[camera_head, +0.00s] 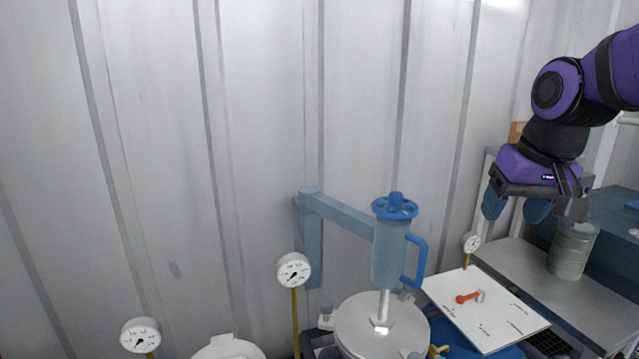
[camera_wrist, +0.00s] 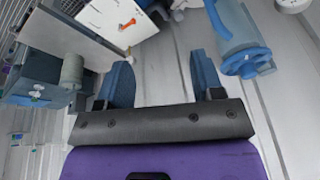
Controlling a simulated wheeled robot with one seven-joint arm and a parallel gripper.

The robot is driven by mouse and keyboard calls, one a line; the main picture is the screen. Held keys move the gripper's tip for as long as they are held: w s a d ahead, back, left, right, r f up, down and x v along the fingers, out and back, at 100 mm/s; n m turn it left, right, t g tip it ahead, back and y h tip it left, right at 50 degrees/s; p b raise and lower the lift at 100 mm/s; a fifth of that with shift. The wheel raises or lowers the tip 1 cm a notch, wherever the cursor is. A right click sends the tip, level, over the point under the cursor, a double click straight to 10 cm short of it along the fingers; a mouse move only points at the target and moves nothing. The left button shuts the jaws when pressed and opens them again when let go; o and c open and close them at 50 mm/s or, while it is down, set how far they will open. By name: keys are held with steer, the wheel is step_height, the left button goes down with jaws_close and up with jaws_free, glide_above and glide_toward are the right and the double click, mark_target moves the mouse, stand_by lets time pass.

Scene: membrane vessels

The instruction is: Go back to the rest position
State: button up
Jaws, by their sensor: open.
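My gripper (camera_head: 516,206) is at the right of the head view, on the end of my purple and black arm, with its blue fingers pointing down. Its two blue fingers also show in the wrist view (camera_wrist: 163,80), spread apart with nothing between them. It hangs in the air above the bench and the white board, to the right of the blue-handled vessel fitting (camera_head: 389,250). That fitting also shows at the upper right of the wrist view (camera_wrist: 236,30). Nothing touches the fingers.
A white board (camera_head: 484,308) bears a small orange-handled item (camera_head: 467,297). A grey cylindrical container (camera_head: 572,250) stands on the bench at right. A metal vessel lid (camera_head: 365,325) and gauges (camera_head: 293,270) (camera_head: 140,335) are lower down. The air before the wall at left is free.

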steer(key=s+d+t, duration=0.1)
steer(key=s, duration=1.2)
steer(key=shift+s+d+r+n+t, duration=0.15)
steer(key=shift+s+r+n+t, duration=0.15)
steer(key=shift+r+t, duration=0.1)
